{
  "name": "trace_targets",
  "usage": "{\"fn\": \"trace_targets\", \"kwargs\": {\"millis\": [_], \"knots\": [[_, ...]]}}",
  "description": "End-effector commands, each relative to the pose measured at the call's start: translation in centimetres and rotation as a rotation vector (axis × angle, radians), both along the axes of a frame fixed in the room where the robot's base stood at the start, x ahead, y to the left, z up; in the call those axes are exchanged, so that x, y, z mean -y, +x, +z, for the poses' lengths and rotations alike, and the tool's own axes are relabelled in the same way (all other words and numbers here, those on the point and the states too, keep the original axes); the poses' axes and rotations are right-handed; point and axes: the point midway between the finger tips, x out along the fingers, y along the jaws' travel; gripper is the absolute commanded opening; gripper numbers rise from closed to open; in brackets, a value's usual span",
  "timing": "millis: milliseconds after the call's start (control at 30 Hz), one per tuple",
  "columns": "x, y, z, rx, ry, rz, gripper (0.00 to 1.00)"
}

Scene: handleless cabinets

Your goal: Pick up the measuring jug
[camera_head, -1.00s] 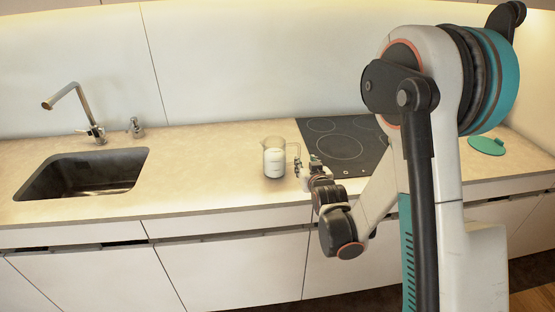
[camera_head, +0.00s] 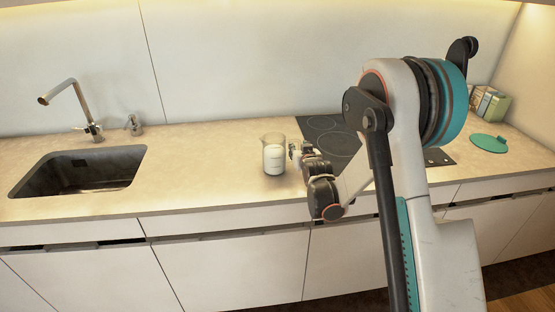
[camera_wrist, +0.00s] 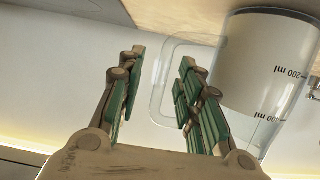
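The measuring jug (camera_head: 274,158) stands upright on the countertop, left of the hob. It is clear with a white lower part. The wrist view shows it upside down at the right (camera_wrist: 262,70), with black ml marks and its clear loop handle (camera_wrist: 157,82). My gripper (camera_head: 296,150) is just right of the jug, on its handle side. In the wrist view its green-padded fingers (camera_wrist: 163,58) are apart, and part of the handle shows between them. I cannot tell whether a finger touches the handle.
The countertop (camera_head: 205,165) is clear between the jug and the sink (camera_head: 75,172) with its tap (camera_head: 75,100) at the left. The black hob (camera_head: 330,135) lies behind and right of my gripper. A green round lid-like object (camera_head: 489,143) and small boxes (camera_head: 488,103) are at the far right.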

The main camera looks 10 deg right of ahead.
Motion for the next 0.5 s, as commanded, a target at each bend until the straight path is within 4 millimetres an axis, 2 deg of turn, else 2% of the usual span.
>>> {"fn": "trace_targets", "kwargs": {"millis": [200, 233, 367, 500], "knots": [[-0.02, 0.07, 0.02, 0.0, 0.0, 0.0, 0.33], [-0.02, 0.07, 0.02, 0.0, 0.0, 0.0, 0.28], [-0.02, 0.06, 0.02, 0.0, 0.0, 0.0, 0.0], [-0.02, 0.06, 0.01, 0.0, 0.0, 0.0, 0.0]]}}
